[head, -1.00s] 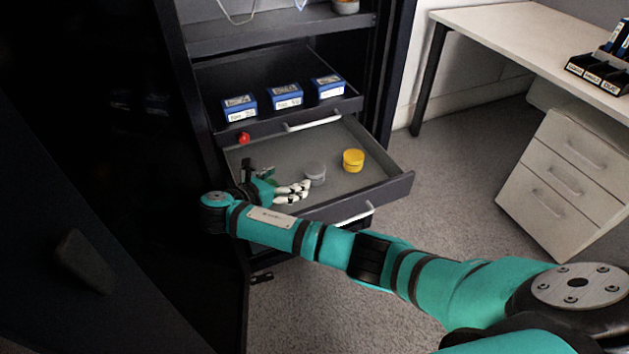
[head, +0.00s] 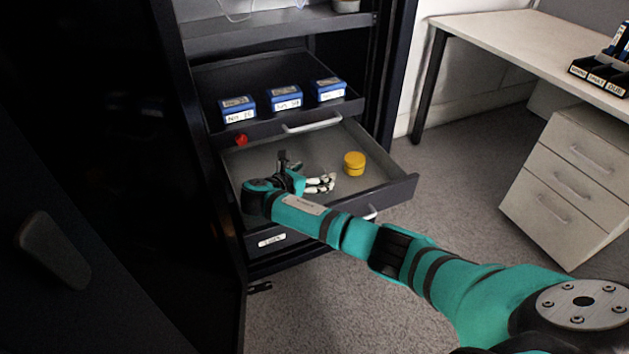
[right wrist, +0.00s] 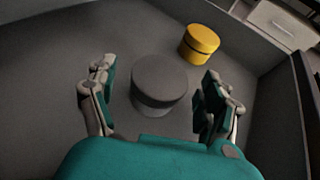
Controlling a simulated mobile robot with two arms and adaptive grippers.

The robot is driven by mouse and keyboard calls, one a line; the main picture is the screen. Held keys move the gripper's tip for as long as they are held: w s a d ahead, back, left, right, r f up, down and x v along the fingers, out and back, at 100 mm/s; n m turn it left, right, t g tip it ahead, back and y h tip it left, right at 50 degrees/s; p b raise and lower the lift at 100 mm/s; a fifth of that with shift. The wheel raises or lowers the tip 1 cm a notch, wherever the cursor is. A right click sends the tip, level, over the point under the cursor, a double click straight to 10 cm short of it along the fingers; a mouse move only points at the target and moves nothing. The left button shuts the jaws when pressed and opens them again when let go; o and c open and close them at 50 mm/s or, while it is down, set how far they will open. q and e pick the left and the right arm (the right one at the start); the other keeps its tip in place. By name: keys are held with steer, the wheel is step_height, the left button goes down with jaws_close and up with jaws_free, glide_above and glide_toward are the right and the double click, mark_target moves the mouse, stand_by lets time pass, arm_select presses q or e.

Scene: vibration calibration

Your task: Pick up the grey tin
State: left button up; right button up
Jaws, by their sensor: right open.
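The grey tin (right wrist: 159,82) stands upright on the drawer floor in the right wrist view, between the two spread fingers of my right gripper (right wrist: 158,98). A gap shows on each side of it, and the gripper is open and holds nothing. My left gripper is not in view.
A yellow tin (head: 355,163) stands in the drawer to the right of my gripper and shows in the wrist view (right wrist: 201,40). A small red object (head: 241,140) lies at the drawer's back left. Several blue boxes (head: 286,98) sit on the level above.

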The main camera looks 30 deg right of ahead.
steer(key=c, duration=1.3)
steer(key=shift+r, duration=0.1)
steer(key=shift+c, duration=0.2)
